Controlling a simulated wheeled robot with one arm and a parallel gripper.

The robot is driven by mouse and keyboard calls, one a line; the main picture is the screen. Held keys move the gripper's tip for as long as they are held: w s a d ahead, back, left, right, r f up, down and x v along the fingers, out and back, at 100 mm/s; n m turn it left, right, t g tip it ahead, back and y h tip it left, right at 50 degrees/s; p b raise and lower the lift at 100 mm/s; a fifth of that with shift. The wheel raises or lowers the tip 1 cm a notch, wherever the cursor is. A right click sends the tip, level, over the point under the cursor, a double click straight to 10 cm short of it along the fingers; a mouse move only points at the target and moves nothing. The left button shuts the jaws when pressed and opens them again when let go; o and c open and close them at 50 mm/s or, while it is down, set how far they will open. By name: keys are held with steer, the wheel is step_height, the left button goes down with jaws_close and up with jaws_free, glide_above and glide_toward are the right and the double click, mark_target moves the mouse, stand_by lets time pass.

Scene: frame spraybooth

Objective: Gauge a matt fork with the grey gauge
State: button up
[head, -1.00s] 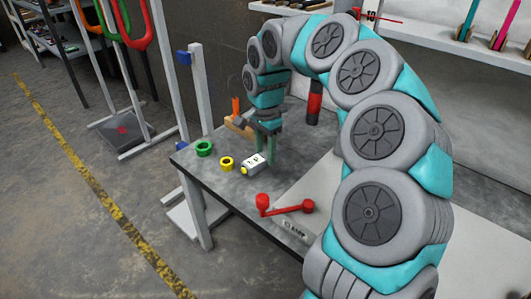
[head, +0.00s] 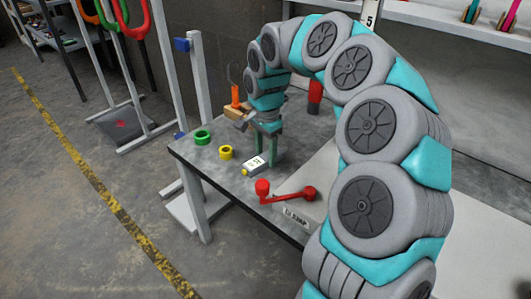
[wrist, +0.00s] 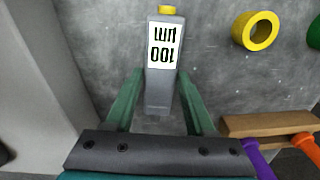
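The grey gauge (head: 257,162) lies on the bench near its left end. In the wrist view it is a grey block (wrist: 160,95) with a white "100 µm" label and a yellow tip. My gripper (wrist: 160,75) is open, its two green fingers on either side of the gauge's lower body, with a visible gap at least near their bases. In the head view my gripper (head: 267,150) points down at the gauge. Forks hang at the upper left, one red (head: 137,25) and one green (head: 107,18); I cannot tell which is matt.
On the bench (head: 205,165) are a green ring (head: 202,137), a yellow ring (head: 225,152), a red crank handle (head: 288,195) and a wooden block (head: 238,113). A white post (head: 202,90) stands at the bench's left end.

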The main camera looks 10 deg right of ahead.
steer(key=o, duration=0.4)
steer(key=shift+r, duration=0.1)
